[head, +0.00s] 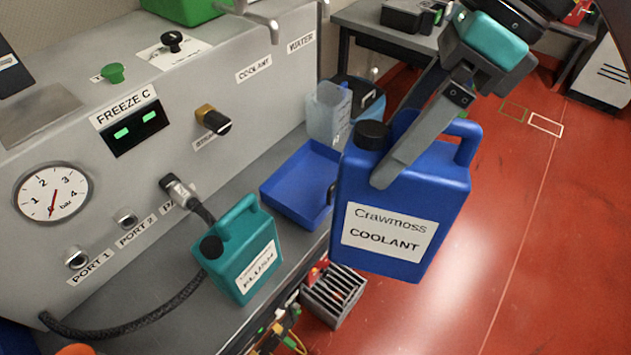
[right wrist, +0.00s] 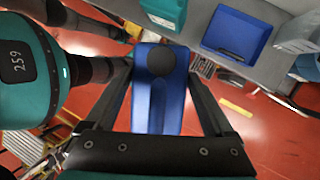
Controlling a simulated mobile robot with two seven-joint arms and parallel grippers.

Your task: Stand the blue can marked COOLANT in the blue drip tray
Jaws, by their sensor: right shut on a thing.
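The blue can (head: 400,200) has a black cap and a white label reading "Crawmoss COOLANT". My right gripper (head: 385,165) is shut on it and holds it upright in the air, in front of the bench edge and to the right of the tray. In the right wrist view the can (right wrist: 158,105) sits between the two fingers, its cap toward the top. The blue drip tray (head: 290,190) lies on the grey bench and looks empty; the can hides part of its right side. The tray also shows in the right wrist view (right wrist: 238,32). My left gripper is not in view.
A teal FLUSH can (head: 240,250) stands on the bench left of the tray. A clear jug (head: 327,110) stands behind the tray. A panel with a gauge (head: 52,193) and ports rises at the left. A dark slotted rack (head: 333,293) is below the can. Red floor is open at right.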

